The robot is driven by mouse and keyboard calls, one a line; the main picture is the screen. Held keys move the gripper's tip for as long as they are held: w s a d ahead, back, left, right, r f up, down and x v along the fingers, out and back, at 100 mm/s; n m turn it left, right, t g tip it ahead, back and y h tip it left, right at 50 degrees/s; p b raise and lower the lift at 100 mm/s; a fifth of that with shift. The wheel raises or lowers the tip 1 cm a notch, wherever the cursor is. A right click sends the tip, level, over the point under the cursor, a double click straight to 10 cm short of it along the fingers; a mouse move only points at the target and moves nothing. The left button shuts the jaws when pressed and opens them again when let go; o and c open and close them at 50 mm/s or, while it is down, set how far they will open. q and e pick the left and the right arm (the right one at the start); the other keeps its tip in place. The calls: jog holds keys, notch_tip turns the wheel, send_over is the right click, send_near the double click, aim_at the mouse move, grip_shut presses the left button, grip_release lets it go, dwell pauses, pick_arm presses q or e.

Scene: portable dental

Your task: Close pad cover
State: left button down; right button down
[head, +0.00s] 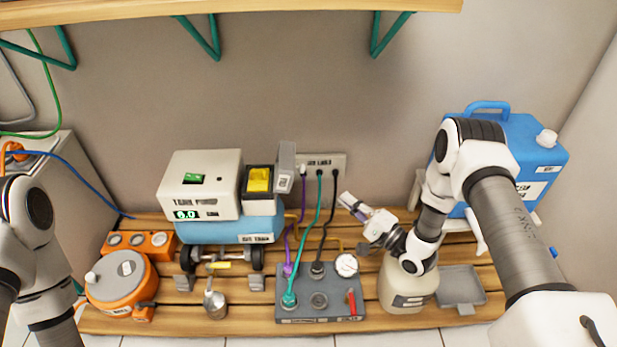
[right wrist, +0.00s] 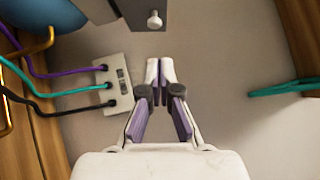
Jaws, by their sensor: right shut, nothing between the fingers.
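The yellow pad (head: 258,180) sits in a dark frame on a white box beside the tank power unit. A grey plate (head: 285,167), which looks like the pad cover, stands raised at the pad's right side, leaving the yellow face exposed. In the right wrist view a grey panel (right wrist: 130,12) with a white knob (right wrist: 154,20), apparently the same cover, shows at the top edge. My right gripper (head: 346,199) is shut and empty, to the right of the cover and apart from it; its fingertips (right wrist: 160,66) meet in the right wrist view. My left gripper is out of view.
A wall outlet (head: 327,160) with purple, teal and black cables lies between the cover and my right gripper. The cables run down to a grey valve panel (head: 335,309). A beige jug (head: 398,290) stands below my right wrist. A blue container (head: 535,180) is at right.

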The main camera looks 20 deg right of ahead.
aim_at(295, 166)
jog(key=b+x, duration=0.2)
jog(key=x, duration=0.2)
jog(key=s+a+b+x, duration=0.1)
jog(key=b+x, duration=0.1)
jog(key=x, duration=0.2)
jog(key=a+r+b+x, duration=0.1)
jog(key=b+x, duration=0.1)
jog(key=x, duration=0.2)
jog(key=shift+w+a+r, duration=0.1)
jog(key=shift+a, duration=0.3)
jog(key=shift+r, duration=0.1)
